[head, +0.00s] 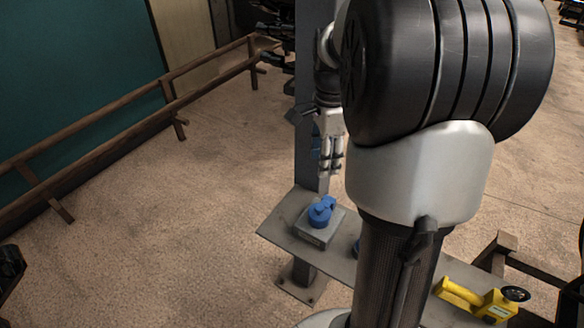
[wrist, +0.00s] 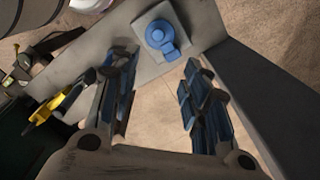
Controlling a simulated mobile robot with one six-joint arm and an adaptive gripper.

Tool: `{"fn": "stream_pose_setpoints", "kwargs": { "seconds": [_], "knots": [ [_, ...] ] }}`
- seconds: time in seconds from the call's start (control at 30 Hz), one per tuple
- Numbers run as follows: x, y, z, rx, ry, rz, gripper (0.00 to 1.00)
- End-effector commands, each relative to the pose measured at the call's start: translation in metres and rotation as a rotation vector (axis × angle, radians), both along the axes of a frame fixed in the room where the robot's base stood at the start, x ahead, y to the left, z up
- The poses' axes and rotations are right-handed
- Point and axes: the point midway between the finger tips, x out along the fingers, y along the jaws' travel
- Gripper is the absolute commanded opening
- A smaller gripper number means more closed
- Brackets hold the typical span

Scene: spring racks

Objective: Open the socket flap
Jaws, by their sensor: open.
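A blue socket with a round flap (head: 321,213) sits on a grey box (head: 312,234) near the left end of a grey shelf. The flap looks closed over the socket, with a small blue tab at its side. In the wrist view the blue flap (wrist: 160,36) shows from above, beyond the fingertips. My gripper (head: 331,168) hangs above the socket, apart from it. In the wrist view my gripper (wrist: 160,75) has its two fingers spread wide with nothing between them.
The grey shelf (head: 280,222) is fixed to a grey post (head: 306,150). A yellow tool (head: 480,300) lies at the shelf's right, also seen in the wrist view (wrist: 42,108). A wooden rail (head: 120,128) stands at left. My arm hides the shelf's middle.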

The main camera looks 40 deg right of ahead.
Motion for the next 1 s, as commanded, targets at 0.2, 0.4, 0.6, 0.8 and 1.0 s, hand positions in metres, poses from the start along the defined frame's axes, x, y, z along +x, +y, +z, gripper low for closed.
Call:
{"fn": "stream_pose_setpoints", "kwargs": {
  "seconds": [0.2, 0.4, 0.6, 0.8, 1.0],
  "knots": [
    [-0.001, 0.001, -0.041, 0.002, 0.003, 0.003, 0.43],
    [-0.001, 0.002, -0.086, 0.002, 0.003, 0.005, 0.43],
    [-0.001, 0.002, -0.128, 0.002, 0.003, 0.006, 0.43],
    [-0.001, 0.002, -0.158, 0.001, 0.003, 0.006, 0.43],
    [0.0, 0.001, -0.168, 0.0, 0.0, 0.006, 0.43]
  ]
}}
